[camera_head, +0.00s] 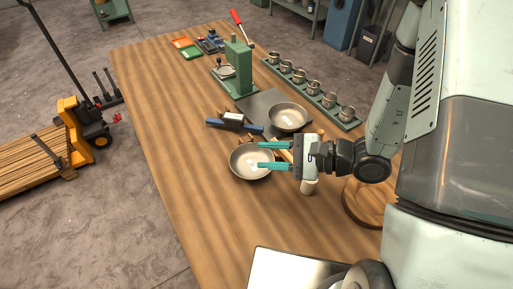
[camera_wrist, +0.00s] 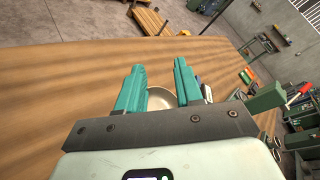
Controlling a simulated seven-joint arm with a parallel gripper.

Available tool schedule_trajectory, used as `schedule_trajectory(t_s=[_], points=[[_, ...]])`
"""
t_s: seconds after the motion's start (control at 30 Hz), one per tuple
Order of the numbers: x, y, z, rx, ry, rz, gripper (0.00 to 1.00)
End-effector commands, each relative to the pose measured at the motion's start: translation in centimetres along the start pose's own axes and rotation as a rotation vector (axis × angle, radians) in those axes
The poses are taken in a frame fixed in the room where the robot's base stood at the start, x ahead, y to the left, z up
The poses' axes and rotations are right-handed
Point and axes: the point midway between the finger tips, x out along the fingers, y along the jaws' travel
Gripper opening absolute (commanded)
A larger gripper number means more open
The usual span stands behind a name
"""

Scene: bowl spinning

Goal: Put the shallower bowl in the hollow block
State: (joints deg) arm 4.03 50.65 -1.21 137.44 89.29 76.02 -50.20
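Two metal bowls are in the head view. The nearer bowl (camera_head: 241,163) stands on the wooden table, and the farther bowl (camera_head: 287,117) stands on a grey plate. I cannot tell which is shallower. My gripper (camera_head: 260,155) is open, its teal fingers apart and reaching over the near bowl's right side. Contact is unclear. In the wrist view a bowl (camera_wrist: 160,99) shows between the fingers (camera_wrist: 160,66), partly hidden by the gripper. A round wooden block (camera_head: 358,207), likely the hollow block, is at the right, partly covered by my arm; its top is hard to see.
A blue and dark tool (camera_head: 234,121) lies behind the near bowl. A green press (camera_head: 238,67) and a green rack with several metal cups (camera_head: 314,88) stand farther back. A pale cylinder (camera_head: 310,187) is below my gripper. The table's left part is clear.

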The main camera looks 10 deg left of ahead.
Motion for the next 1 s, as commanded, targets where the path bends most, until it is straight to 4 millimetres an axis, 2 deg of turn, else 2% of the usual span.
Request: schedule_trajectory(t_s=[0.03, 0.1, 0.2, 0.3, 0.4, 0.47, 0.7, 1.0], points=[[0.5, 1.6, -1.9, 0.061, 0.031, -0.045, 0.36], [0.9, 3.3, -4.1, 0.116, 0.084, -0.102, 0.36], [1.2, 5.6, -6.6, 0.177, 0.158, -0.158, 0.36], [1.2, 7.5, -8.2, 0.216, 0.215, -0.189, 0.36], [1.3, 8.4, -9.1, 0.232, 0.247, -0.203, 0.36], [1.7, 8.6, -9.4, 0.235, 0.253, -0.205, 0.36], [5.2, 8.0, -10.4, 0.235, 0.254, -0.204, 0.36], [7.8, 7.6, -11.2, 0.234, 0.253, -0.205, 0.36]])
